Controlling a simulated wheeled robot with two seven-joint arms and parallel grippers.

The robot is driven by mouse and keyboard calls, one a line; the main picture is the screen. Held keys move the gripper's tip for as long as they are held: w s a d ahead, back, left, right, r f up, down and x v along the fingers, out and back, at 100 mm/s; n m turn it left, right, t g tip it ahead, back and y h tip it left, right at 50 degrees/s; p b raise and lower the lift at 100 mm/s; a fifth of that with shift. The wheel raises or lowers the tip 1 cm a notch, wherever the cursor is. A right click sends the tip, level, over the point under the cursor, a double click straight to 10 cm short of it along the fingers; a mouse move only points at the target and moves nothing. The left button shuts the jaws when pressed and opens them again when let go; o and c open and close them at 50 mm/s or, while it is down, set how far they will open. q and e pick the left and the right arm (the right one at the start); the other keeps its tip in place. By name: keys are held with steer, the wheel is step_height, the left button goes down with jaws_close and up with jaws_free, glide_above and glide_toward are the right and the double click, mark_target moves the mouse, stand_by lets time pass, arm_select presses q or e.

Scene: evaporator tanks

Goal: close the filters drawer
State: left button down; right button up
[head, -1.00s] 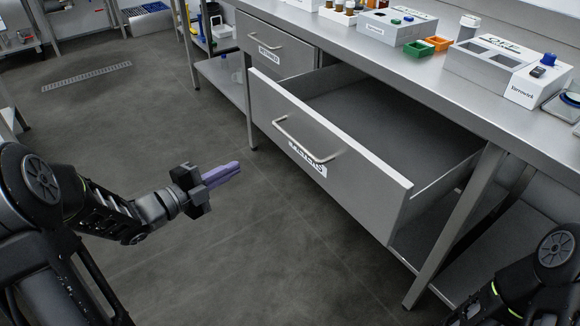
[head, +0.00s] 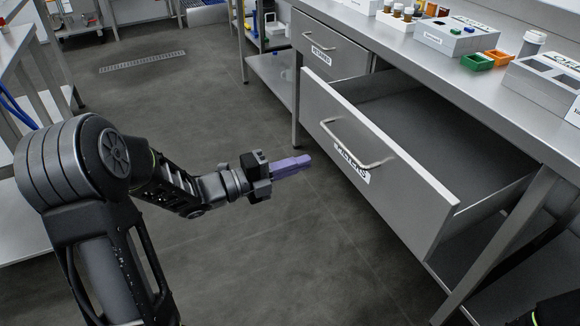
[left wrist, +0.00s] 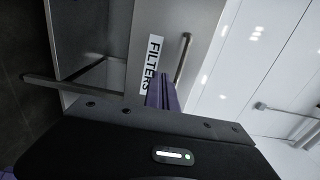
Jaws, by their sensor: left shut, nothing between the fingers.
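The filters drawer (head: 398,172) is pulled well out from under the steel counter, and the part of its inside that shows looks empty. Its front has a bar handle (head: 345,146) and a white label below the handle. In the left wrist view the label (left wrist: 153,62) reads FILTERS, with the handle (left wrist: 183,58) to its right. My left gripper (head: 303,163), with purple fingers, is shut and empty. It is to the left of the drawer front and apart from it in the head view. Its fingers (left wrist: 162,92) also show in the left wrist view. My right gripper is not visible.
A second, closed drawer (head: 330,50) sits behind and left of the filters drawer. The counter (head: 440,55) carries colored bins, bottles and grey boxes. A counter leg (head: 500,245) stands by the open drawer. Floor before the drawer is clear.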

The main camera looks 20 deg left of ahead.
mark_target(337, 152)
arm_select(q)
steer(key=b+x, duration=0.1)
steer(key=x, duration=0.9)
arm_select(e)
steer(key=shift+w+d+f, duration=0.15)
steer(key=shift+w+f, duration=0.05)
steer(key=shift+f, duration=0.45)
arm_select(q)
steer(key=shift+s+a, duration=0.1)
